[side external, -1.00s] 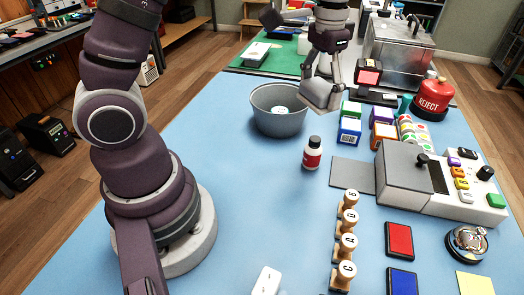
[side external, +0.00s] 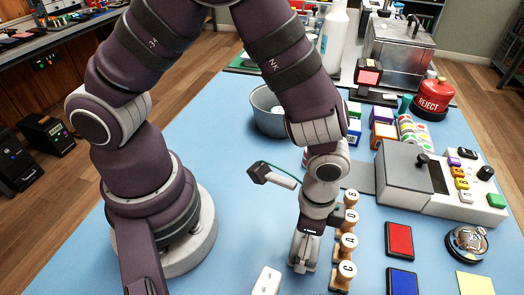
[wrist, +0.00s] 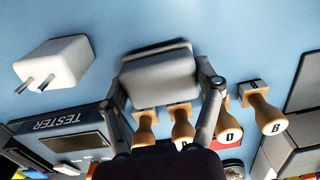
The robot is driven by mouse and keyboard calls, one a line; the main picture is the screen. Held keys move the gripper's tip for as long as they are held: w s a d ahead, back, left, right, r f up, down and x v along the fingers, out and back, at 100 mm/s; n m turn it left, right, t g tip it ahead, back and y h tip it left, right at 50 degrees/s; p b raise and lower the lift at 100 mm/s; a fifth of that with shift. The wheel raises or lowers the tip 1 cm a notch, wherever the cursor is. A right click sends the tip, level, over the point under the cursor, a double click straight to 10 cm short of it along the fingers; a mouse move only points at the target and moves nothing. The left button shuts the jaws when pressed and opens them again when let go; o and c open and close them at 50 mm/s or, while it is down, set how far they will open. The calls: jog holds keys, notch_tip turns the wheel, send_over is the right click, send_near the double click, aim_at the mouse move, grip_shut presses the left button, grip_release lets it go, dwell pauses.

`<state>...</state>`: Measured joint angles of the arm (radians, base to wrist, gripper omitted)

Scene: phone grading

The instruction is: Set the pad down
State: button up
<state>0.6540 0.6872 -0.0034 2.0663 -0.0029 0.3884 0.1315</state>
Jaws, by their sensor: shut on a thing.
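The pad is a grey, soft-edged block (wrist: 160,78) held between the two fingers of my gripper (wrist: 162,84) in the wrist view. In the side view my gripper (side external: 304,250) points down low over the blue mat (side external: 225,215), just left of the lettered stamps. The pad shows there only as a pale grey piece between the fingers. A thin dark edge lies along its far side in the wrist view. I cannot tell whether its underside touches the mat.
Wooden stamps (side external: 347,247) stand in a row close to the right of my gripper. A white plug adapter (side external: 267,281) lies in front; the wrist view shows its prongs (wrist: 40,83). Red (side external: 399,240) and blue ink pads (side external: 402,282) lie right.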

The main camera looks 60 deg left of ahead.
jog(key=shift+f, duration=0.25)
jog(key=shift+f, duration=0.1)
jog(key=o, duration=1.1)
jog(key=shift+o, duration=0.2)
